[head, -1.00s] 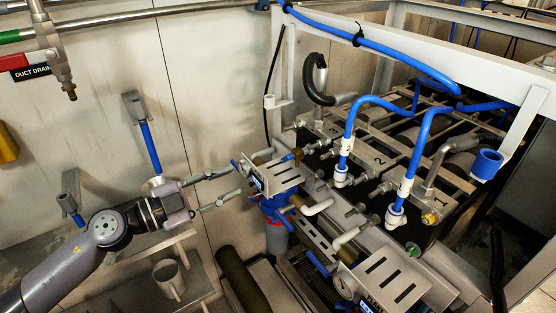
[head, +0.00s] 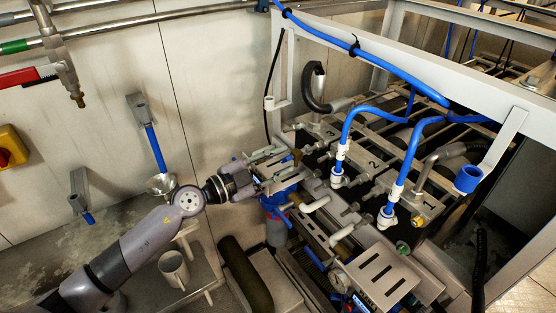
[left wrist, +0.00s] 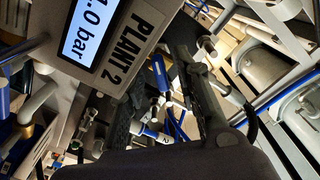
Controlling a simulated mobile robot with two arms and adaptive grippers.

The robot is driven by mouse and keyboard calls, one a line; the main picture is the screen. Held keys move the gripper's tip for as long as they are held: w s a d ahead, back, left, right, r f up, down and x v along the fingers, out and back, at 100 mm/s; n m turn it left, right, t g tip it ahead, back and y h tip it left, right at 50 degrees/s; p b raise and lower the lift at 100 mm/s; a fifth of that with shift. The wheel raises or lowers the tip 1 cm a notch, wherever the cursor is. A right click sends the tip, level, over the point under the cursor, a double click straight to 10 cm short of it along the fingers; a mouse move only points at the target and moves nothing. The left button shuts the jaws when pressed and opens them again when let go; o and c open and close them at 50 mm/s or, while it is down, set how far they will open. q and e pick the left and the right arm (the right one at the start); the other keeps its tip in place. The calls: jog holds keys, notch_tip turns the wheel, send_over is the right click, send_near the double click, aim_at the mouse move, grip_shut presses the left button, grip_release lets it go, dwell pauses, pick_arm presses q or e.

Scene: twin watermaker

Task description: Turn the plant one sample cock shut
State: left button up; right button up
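My left gripper (head: 281,161) reaches from the left to the farther slotted bracket of the watermaker. It is open, its two fingers apart. In the left wrist view, a blue-handled lever (left wrist: 160,76) shows in the gap between the fingers (left wrist: 168,95); I cannot tell whether they touch it. A panel labelled PLANT 2 (left wrist: 118,35), its display ending in ".0 bar", is beside the gripper. A nearer slotted bracket (head: 382,277) has a blue handle (head: 312,258) at its left; its label is not readable. No plant one label is legible. My right gripper is not in view.
A blue filter housing (head: 275,203) stands below the gripper. White fittings with blue hoses (head: 340,160) rise to the right.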

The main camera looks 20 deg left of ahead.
pick_arm(q)
jog(key=shift+c, duration=0.2)
grip_shut()
dwell(0.4)
